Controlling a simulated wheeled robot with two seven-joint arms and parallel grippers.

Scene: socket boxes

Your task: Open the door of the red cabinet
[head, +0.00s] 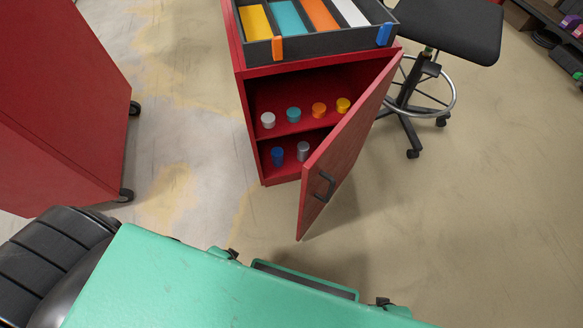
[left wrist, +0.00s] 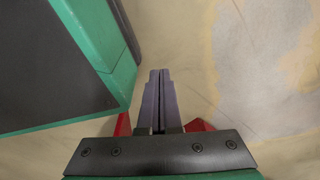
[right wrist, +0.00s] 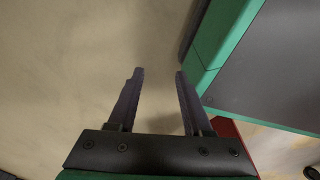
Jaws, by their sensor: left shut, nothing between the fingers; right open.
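The red cabinet (head: 251,112) stands ahead of me in the head view. Its red door (head: 343,143) is swung well open, hinged on the right side, with its free edge toward me. A dark handle (head: 324,186) sits on the door's outer face near the free edge. Neither gripper shows in the head view. My left gripper (left wrist: 161,72) is shut and empty over bare floor in the left wrist view. My right gripper (right wrist: 160,72) is open and empty over bare floor in the right wrist view. Both are apart from the door and handle.
Several small coloured cylinders stand on the cabinet's two shelves. A dark tray (head: 328,44) with coloured compartments sits on top. A black stool (head: 446,28) stands right of the door. Another red cabinet (head: 55,110) on wheels is at left. The floor between is clear.

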